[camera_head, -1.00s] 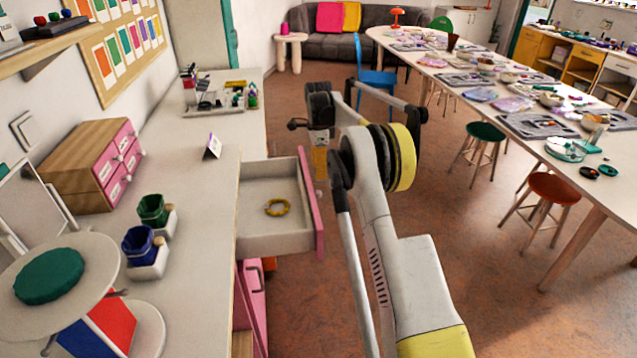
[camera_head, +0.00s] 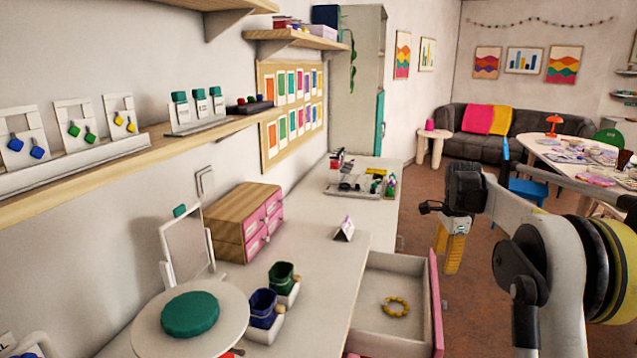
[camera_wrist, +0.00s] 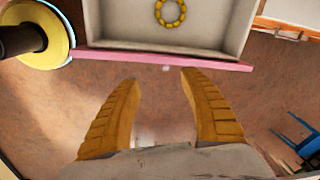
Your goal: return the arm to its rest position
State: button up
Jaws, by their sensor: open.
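My gripper (camera_head: 453,250) hangs at the end of my raised arm, to the right of the open drawer (camera_head: 436,300) in the head view. In the wrist view my gripper (camera_wrist: 163,100) shows two yellow fingers spread apart with nothing between them. The fingers are over the floor, just outside the pink drawer front (camera_wrist: 160,59). A yellow beaded ring (camera_head: 396,307) lies inside the drawer, apart from my gripper. The ring also shows at the top of the wrist view (camera_wrist: 170,12).
The white counter (camera_head: 330,262) holds a wooden box with pink drawers (camera_head: 243,225), green and blue pouches and a round stand (camera_head: 150,335). A shelf (camera_head: 100,165) runs along the left wall. A blue chair (camera_head: 528,188) stands behind my arm. Floor beside the drawer is clear.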

jog(key=s+a+r+n+t, duration=0.2)
jog(key=s+a+r+n, duration=0.35)
jog(key=s, duration=0.45)
jog(key=s+a+r+n+t, duration=0.1)
jog(key=s+a+r+n, duration=0.3)
jog(key=s+a+r, duration=0.4)
jog(key=s+a+f+n+t, duration=0.1)
jog(key=s+f+n, duration=0.3)
jog(key=s, duration=0.6)
jog(key=s+a+f+n+t, duration=0.2)
jog(key=s+f, duration=0.4)
jog(key=s, duration=0.3)
jog(key=a+n, duration=0.1)
jog(key=n, duration=0.1)
jog(key=shift+s+a+n, duration=0.15)
jog(key=shift+s+n, duration=0.2)
jog(key=shift+s, duration=0.05)
